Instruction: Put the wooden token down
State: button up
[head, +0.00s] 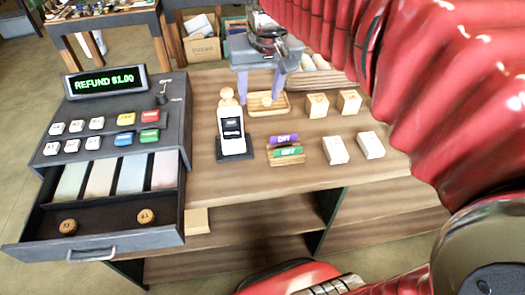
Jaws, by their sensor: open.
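My gripper (261,92) points down over the back middle of the counter, its two pale purple fingers apart. A small wooden tray (283,108) lies below and between the fingers. A small round wooden token (267,99) shows in the tray, in the gap between the fingers. I cannot tell whether either finger touches it. Two more round wooden tokens, a left one (68,227) and a right one (146,216), lie in the front part of the open cash drawer (115,248).
A cash register (107,125) reads "REFUND $1.00". A card reader (232,132), a purple and green gift-card holder (286,155), wooden blocks (317,105) and white blocks (335,150) stand on the counter (270,183). The counter's front strip is mostly clear.

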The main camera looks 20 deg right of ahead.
jog(key=s+a+f+n+t, duration=0.1)
jog(key=s+f, duration=0.3)
jog(key=s, duration=0.3)
jog(key=s+a+f+t, duration=0.1)
jog(key=s+f, duration=0.3)
jog(key=s, duration=0.4)
jog(key=shift+a+n, duration=0.4)
jog(key=shift+a, duration=0.35)
jog(key=shift+s, duration=0.1)
